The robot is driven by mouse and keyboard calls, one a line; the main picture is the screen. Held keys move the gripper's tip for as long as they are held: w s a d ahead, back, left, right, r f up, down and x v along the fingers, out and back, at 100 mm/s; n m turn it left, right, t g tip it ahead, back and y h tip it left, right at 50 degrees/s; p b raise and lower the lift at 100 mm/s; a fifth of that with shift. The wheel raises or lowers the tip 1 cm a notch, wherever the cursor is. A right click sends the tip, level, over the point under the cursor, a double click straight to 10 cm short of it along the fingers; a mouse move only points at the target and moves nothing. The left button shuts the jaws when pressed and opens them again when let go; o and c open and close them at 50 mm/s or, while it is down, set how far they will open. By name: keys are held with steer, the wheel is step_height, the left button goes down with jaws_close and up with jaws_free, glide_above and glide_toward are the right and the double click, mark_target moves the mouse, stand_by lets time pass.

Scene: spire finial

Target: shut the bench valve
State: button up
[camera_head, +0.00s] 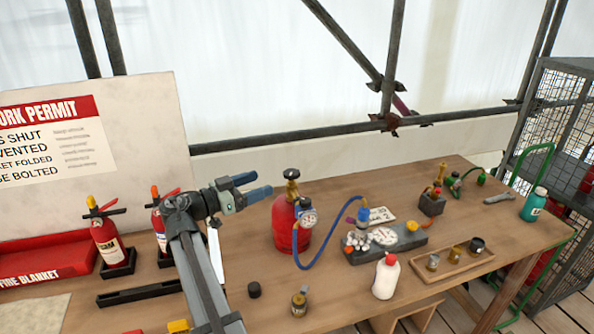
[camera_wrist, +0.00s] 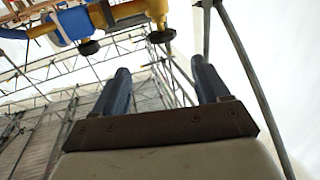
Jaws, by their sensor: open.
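My gripper (camera_head: 263,184) is open and empty, raised above the bench to the left of the red gas cylinder's top. Its two blue fingers also show apart in the wrist view (camera_wrist: 161,66). The red gas cylinder (camera_head: 284,229) stands upright with a dark knob (camera_head: 291,174) and a round gauge (camera_head: 309,218). A blue hose (camera_head: 345,236) runs from it to a grey block (camera_head: 360,256) with a dial and yellow knob (camera_head: 412,226). I cannot tell which fitting is the bench valve. The wrist view shows brass fittings (camera_wrist: 130,13) with black knobs, beyond the fingers.
A wooden tray (camera_head: 456,262) and teal bottle (camera_head: 535,204) are at the right. Fire extinguishers (camera_head: 107,240) and a permit board stand left.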

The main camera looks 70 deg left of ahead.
mark_target(297, 170)
steer(key=x, duration=1.3)
steer(key=shift+w+a+f, duration=0.15)
steer(key=shift+w+a, duration=0.05)
steer(key=shift+a, duration=0.05)
steer(key=c, duration=0.9)
steer(key=shift+c, duration=0.2)
